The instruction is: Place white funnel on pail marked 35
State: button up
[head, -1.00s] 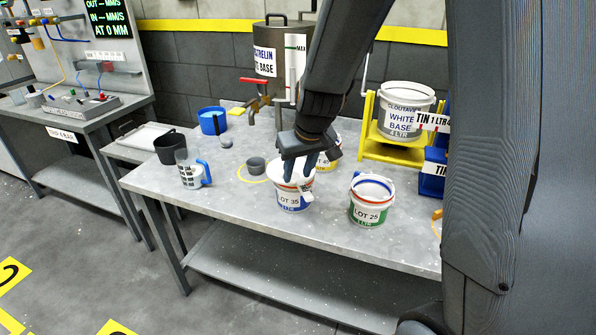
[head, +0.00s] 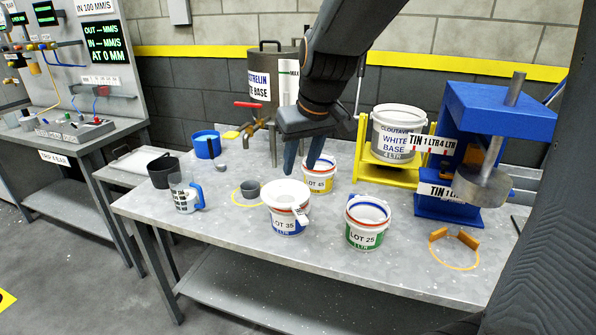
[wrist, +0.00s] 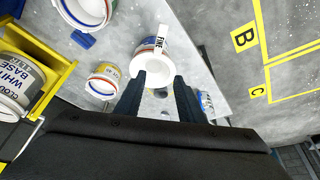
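The white funnel (head: 287,191) sits on top of the pail marked LOT 35 (head: 287,222), its wide mouth up and looking about level. Its handle with a tag sticks out to the right over the rim. In the wrist view the funnel (wrist: 154,66) lies just beyond the fingertips, its tag reading FINE, and it covers most of the pail. My gripper (head: 302,168) is open and empty, above and behind the funnel in the head view. Its two fingers are spread apart in the wrist view (wrist: 160,78).
Pail LOT 25 (head: 366,226) stands right of LOT 35, and pail LOT 45 (head: 319,180) behind it. A blue press (head: 450,150) and yellow stand (head: 365,165) are at the right.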

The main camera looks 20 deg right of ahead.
jog(key=s+f+m+g, duration=0.1)
jog(key=s+f+g, duration=0.2)
jog(key=s+f, duration=1.1)
jog(key=shift+s+d+m+h, duration=0.3)
jog(key=shift+s+d+m, duration=0.15)
jog(key=shift+s, duration=0.2)
